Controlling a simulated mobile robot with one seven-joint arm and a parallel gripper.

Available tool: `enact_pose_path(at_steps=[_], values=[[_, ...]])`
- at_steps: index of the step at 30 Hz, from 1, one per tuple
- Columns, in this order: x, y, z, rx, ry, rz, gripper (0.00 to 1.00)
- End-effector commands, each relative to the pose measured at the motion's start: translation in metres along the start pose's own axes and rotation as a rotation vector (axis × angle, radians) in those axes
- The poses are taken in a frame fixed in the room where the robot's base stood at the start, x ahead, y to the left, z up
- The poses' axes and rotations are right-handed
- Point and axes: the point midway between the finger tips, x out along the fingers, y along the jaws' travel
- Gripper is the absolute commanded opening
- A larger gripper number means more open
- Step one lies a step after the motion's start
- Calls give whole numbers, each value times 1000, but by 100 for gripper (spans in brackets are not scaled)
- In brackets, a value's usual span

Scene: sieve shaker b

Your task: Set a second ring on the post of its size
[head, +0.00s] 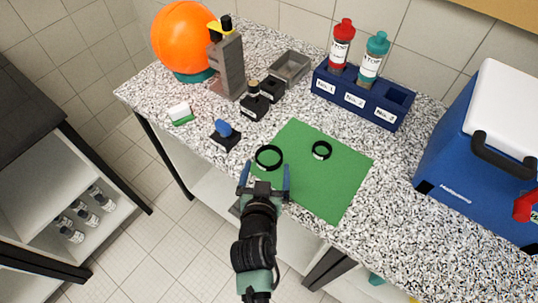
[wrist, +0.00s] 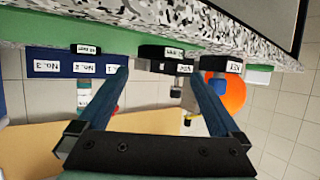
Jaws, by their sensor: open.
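Two black rings lie on the green mat (head: 330,185): a larger ring (head: 257,161) at its left edge and a smaller ring (head: 321,143) near its middle. My gripper (head: 266,171) is open, its fingers to either side of the larger ring's near side. The wrist view, upside down, shows the larger ring (wrist: 152,52) between the open fingers (wrist: 160,85) and the smaller ring (wrist: 87,48) left of it. Black labelled blocks stand left of the mat: one with a blue top (head: 222,128), one with a tan-topped post (head: 254,104), and one behind it (head: 270,90).
A blue rack (head: 355,103) holds a red-capped bottle (head: 341,45) and a teal-capped bottle (head: 373,60). A grey tray (head: 289,68), a grey upright device (head: 229,65) and an orange ball (head: 180,38) stand behind. A blue cooler (head: 455,150) stands right. The mat's right part is clear.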

Motion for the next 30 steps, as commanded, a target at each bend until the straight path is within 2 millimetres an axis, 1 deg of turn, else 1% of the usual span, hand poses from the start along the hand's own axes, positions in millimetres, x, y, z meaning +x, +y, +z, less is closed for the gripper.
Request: enact_pose_path(at_steps=[4,13,17,24,26,30], values=[[11,0,0,-1,1,0,100],[45,0,5,0,0,0,100],[51,0,6,0,0,0,100],[51,0,6,0,0,0,100],[51,0,6,0,0,0,89],[51,0,6,0,0,0,64]])
